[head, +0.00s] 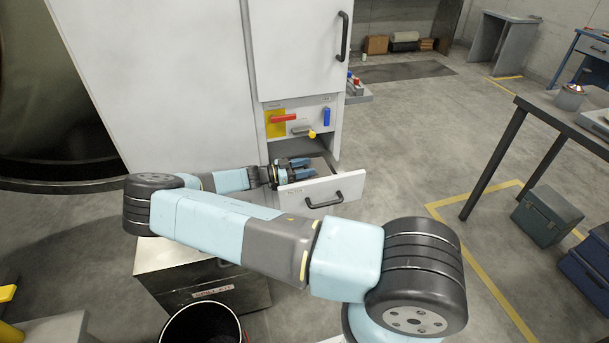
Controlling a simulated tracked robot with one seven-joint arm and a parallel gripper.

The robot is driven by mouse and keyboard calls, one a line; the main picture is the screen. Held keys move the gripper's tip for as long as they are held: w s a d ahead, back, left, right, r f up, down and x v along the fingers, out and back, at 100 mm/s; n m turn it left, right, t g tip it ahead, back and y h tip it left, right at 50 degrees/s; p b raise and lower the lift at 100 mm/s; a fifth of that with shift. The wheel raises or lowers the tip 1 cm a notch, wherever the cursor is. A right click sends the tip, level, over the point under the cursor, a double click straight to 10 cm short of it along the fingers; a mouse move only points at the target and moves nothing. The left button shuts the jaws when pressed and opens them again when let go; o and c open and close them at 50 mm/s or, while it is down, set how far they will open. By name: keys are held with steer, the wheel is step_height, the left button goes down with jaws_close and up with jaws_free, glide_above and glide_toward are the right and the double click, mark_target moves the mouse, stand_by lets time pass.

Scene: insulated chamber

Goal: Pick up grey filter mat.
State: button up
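My gripper (303,167) is at the open white drawer (322,192), low on the front of the white cabinet. Its two blue fingers are apart, with a gap between them, over the drawer's inside. A flat grey-brown surface (319,167) shows in the drawer beside the fingertips. I cannot tell whether it is the grey filter mat or the drawer's floor. My gripper and the drawer front hide much of the inside. I see nothing clearly held.
Above the drawer, a panel (320,109) carries red, blue and yellow handles. A metal box (200,283) and a black bin (203,325) stand below my arm. A dark table (560,115) is at right. The floor right of the drawer is clear.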

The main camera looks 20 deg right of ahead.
steer(key=c, duration=0.8)
